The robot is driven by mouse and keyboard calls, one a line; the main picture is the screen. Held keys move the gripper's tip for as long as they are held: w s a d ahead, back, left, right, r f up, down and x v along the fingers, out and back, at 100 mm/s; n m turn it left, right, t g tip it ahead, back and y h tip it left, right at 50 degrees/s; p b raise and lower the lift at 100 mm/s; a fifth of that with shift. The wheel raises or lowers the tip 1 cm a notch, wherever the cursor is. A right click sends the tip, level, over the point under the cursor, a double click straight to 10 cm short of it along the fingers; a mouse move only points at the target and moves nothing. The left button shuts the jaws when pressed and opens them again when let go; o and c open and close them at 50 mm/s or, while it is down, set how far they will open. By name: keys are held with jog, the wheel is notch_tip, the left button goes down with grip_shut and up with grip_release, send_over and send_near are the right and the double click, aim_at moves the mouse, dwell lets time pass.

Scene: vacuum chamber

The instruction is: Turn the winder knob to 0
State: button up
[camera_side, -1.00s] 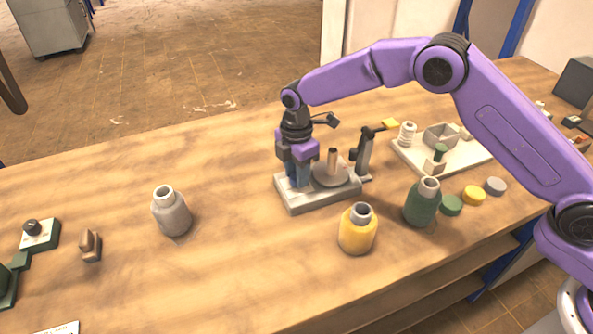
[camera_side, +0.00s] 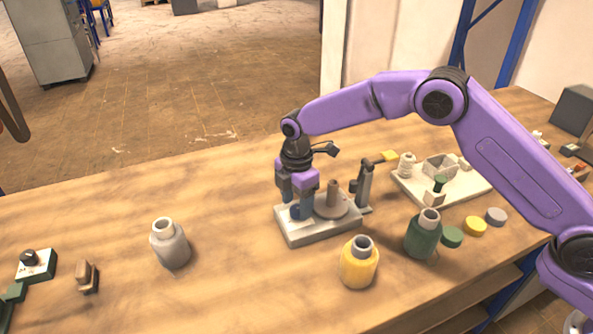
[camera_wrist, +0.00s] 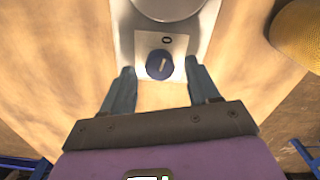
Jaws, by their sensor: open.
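The winder knob (camera_wrist: 159,65) is a dark blue round knob with a pale pointer line, on a light plate. The line runs roughly up and slightly right, close to the direction of the printed 0 mark (camera_wrist: 166,40). The knob also shows in the side view (camera_side: 296,212), low between the fingers. My gripper (camera_side: 297,209) is open over the winder base (camera_side: 325,233). In the wrist view, my gripper (camera_wrist: 160,70) has one finger on each side of the knob, with gaps between. I cannot tell the exact finger height.
A round grey disc with an upright spindle (camera_side: 333,190) stands right beside the knob, with a dark post (camera_side: 364,185) behind. A yellow bottle (camera_side: 358,268) and green bottle (camera_side: 423,236) stand in front and right. A grey bottle (camera_side: 169,245) is left, with clear table between.

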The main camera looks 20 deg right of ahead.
aim_at(296, 208)
notch_tip(296, 208, up, 17)
jog(key=shift+f, duration=0.2)
dwell(0.7)
jog(key=s+d+r+m, duration=0.1)
jog(key=s+d+m, duration=0.1)
jog(key=s+d, duration=0.5)
jog(key=s+d+r+m, duration=0.1)
jog(key=s+d+m, duration=0.1)
jog(key=s, duration=0.9)
jog(key=s+d+f+m, duration=0.2)
jog(key=s+d, duration=0.6)
jog(key=s, duration=0.1)
jog(key=s+d+f+m, duration=0.2)
jog(key=s+d+f, duration=0.1)
jog(key=s+d, duration=0.5)
jog(key=s, duration=0.2)
jog(key=shift+s+d+f+m, duration=0.2)
jog(key=shift+s+d+m, duration=0.1)
jog(key=shift+d, duration=0.1)
